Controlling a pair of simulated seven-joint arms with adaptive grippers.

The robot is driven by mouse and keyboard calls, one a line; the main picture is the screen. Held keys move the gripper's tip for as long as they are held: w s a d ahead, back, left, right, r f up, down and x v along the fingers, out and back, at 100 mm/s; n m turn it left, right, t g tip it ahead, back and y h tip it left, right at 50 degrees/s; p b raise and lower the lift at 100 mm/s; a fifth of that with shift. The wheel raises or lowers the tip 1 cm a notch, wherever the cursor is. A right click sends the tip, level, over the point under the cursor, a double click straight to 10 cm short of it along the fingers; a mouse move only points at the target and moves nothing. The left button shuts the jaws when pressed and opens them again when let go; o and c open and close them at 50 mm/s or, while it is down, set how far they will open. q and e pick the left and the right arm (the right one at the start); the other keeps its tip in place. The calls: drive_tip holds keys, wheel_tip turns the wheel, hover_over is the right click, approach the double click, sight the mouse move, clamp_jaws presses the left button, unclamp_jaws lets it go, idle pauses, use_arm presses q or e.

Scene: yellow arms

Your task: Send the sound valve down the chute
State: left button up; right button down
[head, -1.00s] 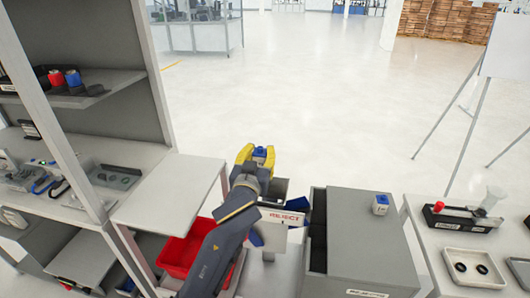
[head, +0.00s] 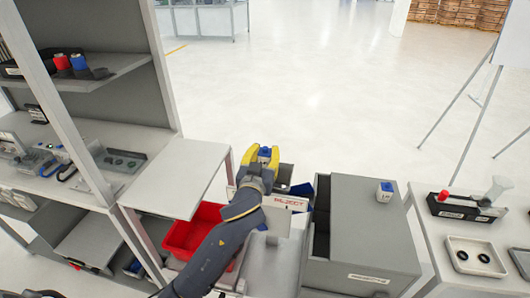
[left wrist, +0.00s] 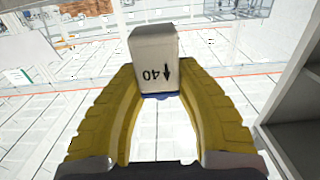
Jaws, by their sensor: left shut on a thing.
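My left gripper (head: 264,157) has yellow fingers shut on a small valve block with a blue top (head: 264,152). In the left wrist view the held block (left wrist: 155,50) is off-white, marked "40" with an arrow, and blue at its lower end. The gripper holds it in the air, behind and above a white plate reading REJECT (head: 287,201). A second blue-topped valve block (head: 385,191) stands on top of a grey cabinet (head: 365,225). The frames do not show which valve is sound. I cannot clearly make out the chute. My right gripper is not in view.
A red bin (head: 192,235) sits left of my left arm. A pale side shelf (head: 180,180) and a tall rack (head: 110,100) stand to the left. A white table (head: 450,250) with a tray (head: 473,257) of black rings is at the right. Open floor lies beyond.

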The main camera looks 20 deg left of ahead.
use_arm(q)
drive_tip(key=o, duration=1.3)
drive_tip(key=shift+s+d, duration=0.2)
drive_tip(key=shift+s, duration=2.8)
drive_tip(key=shift+s+d, duration=0.2)
drive_tip(key=shift+s, duration=2.8)
drive_tip(key=shift+f, duration=0.1)
